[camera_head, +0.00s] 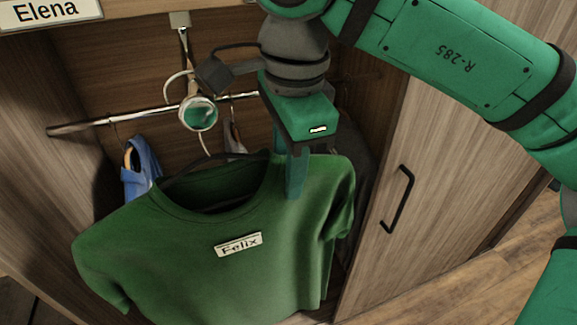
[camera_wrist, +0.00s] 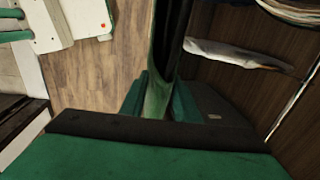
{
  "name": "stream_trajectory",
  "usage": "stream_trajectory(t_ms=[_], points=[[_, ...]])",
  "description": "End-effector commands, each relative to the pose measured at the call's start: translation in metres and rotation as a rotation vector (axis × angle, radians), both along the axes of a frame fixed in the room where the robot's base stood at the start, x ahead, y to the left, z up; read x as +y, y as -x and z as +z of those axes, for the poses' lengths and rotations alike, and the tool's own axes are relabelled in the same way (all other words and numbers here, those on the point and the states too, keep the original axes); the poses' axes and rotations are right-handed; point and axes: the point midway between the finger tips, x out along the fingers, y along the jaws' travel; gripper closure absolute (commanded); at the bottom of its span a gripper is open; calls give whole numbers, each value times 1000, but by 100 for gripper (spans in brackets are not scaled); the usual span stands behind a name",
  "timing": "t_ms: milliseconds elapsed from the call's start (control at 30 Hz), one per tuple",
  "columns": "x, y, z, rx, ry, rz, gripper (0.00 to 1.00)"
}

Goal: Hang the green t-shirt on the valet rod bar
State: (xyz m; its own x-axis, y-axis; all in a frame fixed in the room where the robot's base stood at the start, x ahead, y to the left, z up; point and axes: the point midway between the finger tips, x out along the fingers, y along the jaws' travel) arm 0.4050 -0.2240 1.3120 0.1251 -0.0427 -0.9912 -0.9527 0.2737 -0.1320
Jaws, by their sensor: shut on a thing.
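The green t-shirt (camera_head: 265,255), with a "Felix" tag, hangs on a dark hanger (camera_head: 215,170) in front of the open wardrobe. My gripper (camera_head: 297,175) is shut at the right side of its collar. In the wrist view my gripper (camera_wrist: 160,98) has green cloth (camera_wrist: 158,85) between its fingers. What looks like the valet rod bar (camera_head: 184,42) comes out from a bracket under the shelf and ends in a round, pale-rimmed cap (camera_head: 198,113). The hanger's pale hook (camera_head: 168,92) curves beside this cap; I cannot tell whether it touches the rod.
A metal rail (camera_head: 90,125) crosses the wardrobe behind, with a blue garment (camera_head: 140,165) hanging at its left. A wooden door with a black handle (camera_head: 398,198) stands close on the right.

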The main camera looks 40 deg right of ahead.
Motion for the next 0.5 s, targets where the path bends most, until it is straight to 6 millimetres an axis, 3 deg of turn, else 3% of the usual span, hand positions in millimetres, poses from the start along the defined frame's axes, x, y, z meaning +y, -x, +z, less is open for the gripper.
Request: stream_trajectory(t_ms=[67,100,167,500], points=[[0,0,0,0,-1,0,100],[0,0,0,0,-1,0,62],[0,0,0,0,-1,0,49],[3,-1,2,0,0,8,49]])
